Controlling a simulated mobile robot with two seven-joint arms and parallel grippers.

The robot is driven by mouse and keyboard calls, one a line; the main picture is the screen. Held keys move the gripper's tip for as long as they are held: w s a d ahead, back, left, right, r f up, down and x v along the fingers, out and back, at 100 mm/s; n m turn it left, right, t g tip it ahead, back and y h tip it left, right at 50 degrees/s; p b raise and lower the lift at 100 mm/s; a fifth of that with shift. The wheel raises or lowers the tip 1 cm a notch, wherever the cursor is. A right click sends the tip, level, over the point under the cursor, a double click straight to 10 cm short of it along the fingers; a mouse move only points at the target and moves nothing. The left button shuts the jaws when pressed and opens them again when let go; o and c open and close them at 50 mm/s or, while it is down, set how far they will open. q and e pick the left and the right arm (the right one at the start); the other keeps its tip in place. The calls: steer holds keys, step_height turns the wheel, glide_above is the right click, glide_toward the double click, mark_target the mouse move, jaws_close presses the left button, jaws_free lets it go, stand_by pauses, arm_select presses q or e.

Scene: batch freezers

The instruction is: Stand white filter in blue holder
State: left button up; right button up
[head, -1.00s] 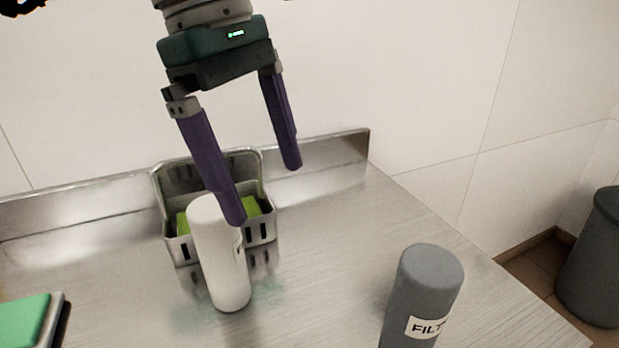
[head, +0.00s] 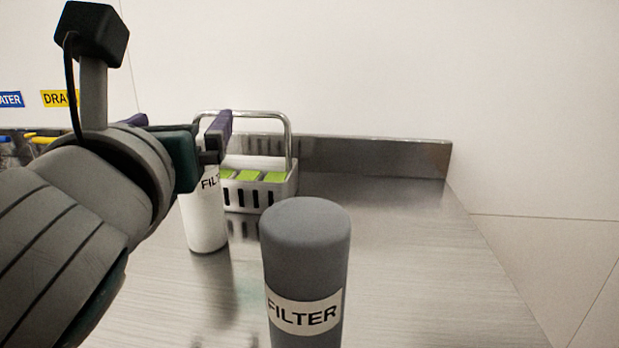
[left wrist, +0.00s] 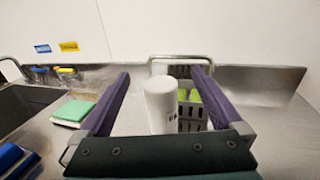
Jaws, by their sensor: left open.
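The white filter (head: 203,218) is an upright white cylinder with a FILTER label, standing on the steel counter. It also shows in the left wrist view (left wrist: 160,104), between the spread fingers. My left gripper (head: 178,120) is open and level, pointing toward the back wall, and partly covers the filter's top in the head view. In the left wrist view its purple fingers (left wrist: 162,74) are apart, one on each side of the filter; I cannot tell whether either touches it. I cannot make out a blue holder for certain. My right gripper is out of view.
A grey filter (head: 305,262) stands upright in front. A metal caddy (head: 262,194) with green sponges stands behind the white filter. The left wrist view shows a green-and-white sponge (left wrist: 73,112), a sink (left wrist: 22,105) and a blue object (left wrist: 14,160). The counter's right side is clear.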

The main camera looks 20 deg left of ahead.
mark_target(200, 193)
arm_select(q)
steer(key=f+b, duration=0.2)
steer(key=f, duration=0.2)
steer(key=f+b, duration=0.3)
steer(key=f, duration=0.1)
steer(key=shift+a+f+b, duration=0.2)
steer(key=shift+f+b, duration=0.1)
steer(key=shift+f, duration=0.1)
steer(key=shift+w+a+r+p, duration=0.25)
steer(key=shift+w+r+p, duration=0.15)
steer(key=shift+w+r, duration=0.1)
steer(key=x, duration=0.6)
steer(key=shift+w+a, duration=0.1)
steer(key=shift+w, duration=0.1)
steer(key=shift+r, duration=0.1)
jaws_close()
